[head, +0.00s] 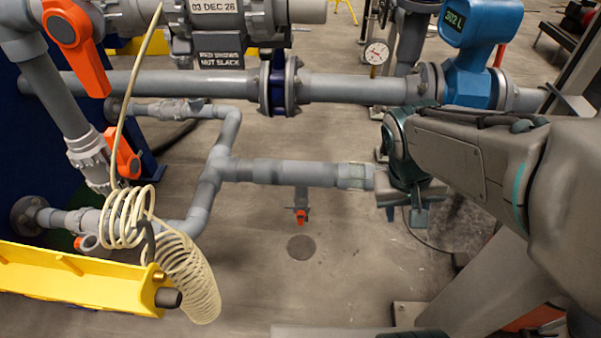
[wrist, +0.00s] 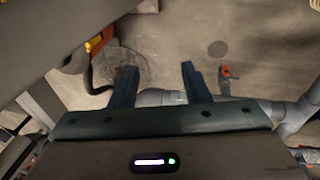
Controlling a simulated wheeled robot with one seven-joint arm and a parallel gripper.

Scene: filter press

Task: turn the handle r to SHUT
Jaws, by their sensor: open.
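Several orange-red valve handles show, and I can read no letter r on any of them. A large orange handle (head: 78,45) is on the pipe at upper left in the head view. A second orange handle (head: 123,155) is below it. A small red handle (head: 300,217) hangs under the middle grey pipe; it also shows in the wrist view (wrist: 226,71), right of my fingers. My gripper (head: 405,214) is by that pipe's right end in the head view. In the wrist view my gripper (wrist: 159,75) is open, with nothing between its fingers.
A grey pipe (head: 275,172) runs close to my gripper. A coiled cream hose (head: 190,275) hangs by a yellow beam (head: 70,280) at lower left. A blue meter (head: 470,60) and a dial gauge (head: 377,52) stand behind. Bare floor (head: 340,270) lies in the middle.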

